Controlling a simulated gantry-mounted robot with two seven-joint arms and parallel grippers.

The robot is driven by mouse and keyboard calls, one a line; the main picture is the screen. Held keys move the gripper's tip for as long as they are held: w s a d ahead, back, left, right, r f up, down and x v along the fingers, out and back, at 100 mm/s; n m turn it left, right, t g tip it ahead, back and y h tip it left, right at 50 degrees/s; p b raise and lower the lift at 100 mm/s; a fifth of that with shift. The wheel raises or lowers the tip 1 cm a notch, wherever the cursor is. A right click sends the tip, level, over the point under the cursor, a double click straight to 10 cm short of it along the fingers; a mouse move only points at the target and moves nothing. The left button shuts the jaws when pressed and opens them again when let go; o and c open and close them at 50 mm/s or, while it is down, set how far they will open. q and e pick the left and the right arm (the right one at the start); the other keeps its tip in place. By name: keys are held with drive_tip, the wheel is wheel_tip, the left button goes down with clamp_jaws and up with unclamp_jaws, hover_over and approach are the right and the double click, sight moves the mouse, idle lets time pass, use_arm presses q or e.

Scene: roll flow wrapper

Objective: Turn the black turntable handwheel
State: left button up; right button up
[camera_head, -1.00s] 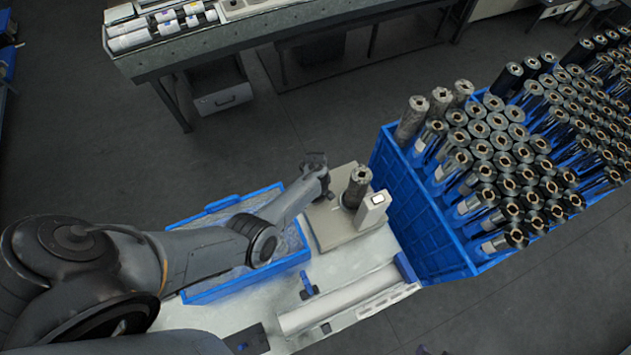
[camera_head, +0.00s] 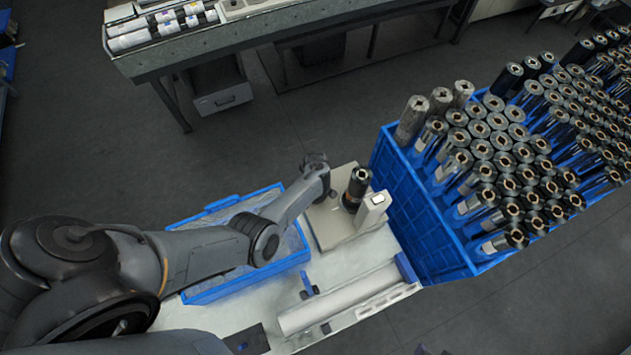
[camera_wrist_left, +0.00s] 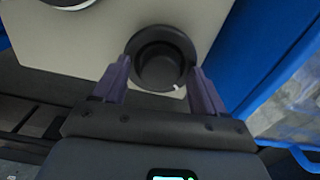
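The black handwheel (camera_wrist_left: 160,58) is a round cup-like knob with a small white mark on its rim, on the pale turntable base (camera_wrist_left: 95,30). In the left wrist view the two fingers of my left gripper (camera_wrist_left: 160,66) lie against opposite sides of its rim. In the head view my left gripper (camera_head: 316,166) is over the far left corner of the turntable base (camera_head: 340,232) and hides the handwheel. A dark roll (camera_head: 357,183) with an orange-brown band low down stands upright on the turntable. My right gripper does not show.
A blue crate (camera_head: 425,225) packed with upright rolls stands close to the right. A low blue tray (camera_head: 250,282) lies under my left arm. A small white device (camera_head: 373,209) stands beside the roll. A white cylinder (camera_head: 335,302) lies at the bench front.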

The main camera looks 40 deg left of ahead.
use_arm(q)
drive_tip(key=shift+r+p, duration=0.3)
drive_tip(key=shift+r, duration=0.3)
wheel_tip(320, 180, up, 10)
drive_tip(key=p, duration=0.2)
drive_tip(key=shift+f+p, duration=0.2)
drive_tip(key=shift+p, duration=0.1)
idle(0.8)
